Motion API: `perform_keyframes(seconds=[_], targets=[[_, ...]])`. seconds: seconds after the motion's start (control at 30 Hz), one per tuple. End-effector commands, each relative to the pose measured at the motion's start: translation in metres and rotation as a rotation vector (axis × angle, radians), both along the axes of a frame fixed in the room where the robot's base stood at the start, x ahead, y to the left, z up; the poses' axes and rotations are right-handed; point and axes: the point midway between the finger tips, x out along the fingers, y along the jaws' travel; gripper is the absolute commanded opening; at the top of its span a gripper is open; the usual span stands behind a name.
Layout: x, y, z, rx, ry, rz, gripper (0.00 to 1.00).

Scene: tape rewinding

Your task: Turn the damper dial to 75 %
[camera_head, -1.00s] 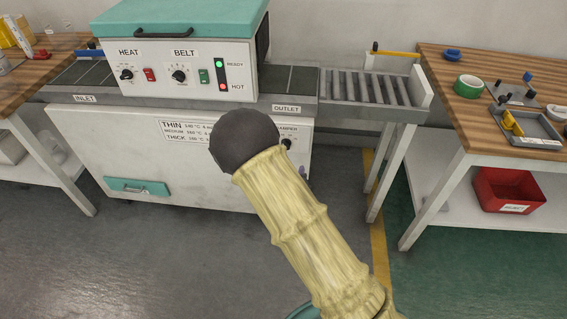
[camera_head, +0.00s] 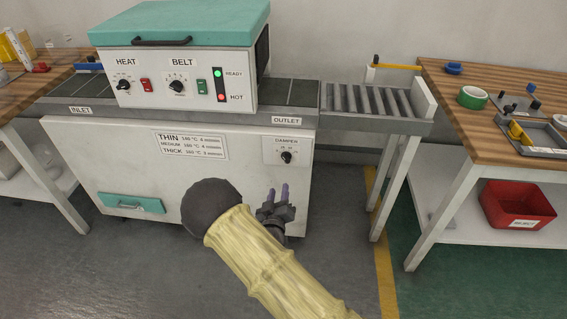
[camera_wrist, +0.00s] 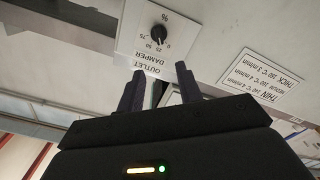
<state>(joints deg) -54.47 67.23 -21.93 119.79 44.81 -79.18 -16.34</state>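The damper dial (camera_head: 287,157) is a small black knob on a white plate at the right of the machine's front, below the outlet label. In the wrist view the dial (camera_wrist: 158,35) appears upside down, with 25, 50 and 75 marks around it; its pointer is too small to read surely. My gripper (camera_head: 277,195) is below the dial in the head view, apart from it. In the wrist view my gripper (camera_wrist: 160,74) has two dark fingers spread with nothing between them, and the dial lies beyond their tips.
The machine (camera_head: 90,150) carries heat and belt knobs, switches and lit green and red lamps above. A roller outlet (camera_head: 370,100) extends right. A wooden table (camera_head: 475,120) with tape and tools stands at right, with a red bin (camera_head: 517,200) beneath. The floor before the machine is open.

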Motion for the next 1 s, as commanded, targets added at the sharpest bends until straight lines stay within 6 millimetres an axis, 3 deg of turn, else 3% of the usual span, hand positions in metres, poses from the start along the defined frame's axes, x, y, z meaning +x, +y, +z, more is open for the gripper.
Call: perform_keyframes(seconds=[0.7, 1.0], targets=[[0.126, -0.005, -0.002, 0.000, 0.000, -0.002, 0.35], [0.145, -0.006, 0.000, 0.000, 0.000, -0.001, 0.35]])
